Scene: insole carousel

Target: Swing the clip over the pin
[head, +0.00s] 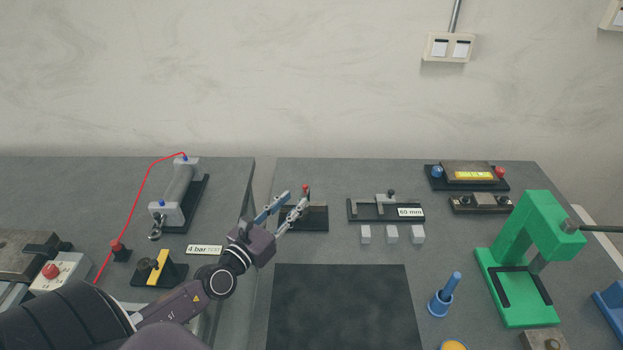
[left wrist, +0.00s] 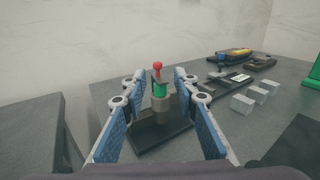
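A small fixture stands on a dark base (head: 318,222), near the left edge of the right-hand table. In the left wrist view it shows a red knob (left wrist: 158,66) on top, a green cylinder (left wrist: 160,89) under it and a grey block (left wrist: 161,104) below. A dark piece sits by the green part; I cannot tell clearly which part is the clip and which the pin. My left gripper (head: 293,201) is open, its fingers pointing at the fixture, one to each side of the red knob in the wrist view. Nothing is between the pads. My right gripper is not in view.
A gauge block (head: 372,213) marked 60 mm and several pale cubes (head: 391,234) lie right of the fixture. A dark mat (head: 340,305) lies in front. A green press (head: 541,230) stands at the right. A gap separates the two tables.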

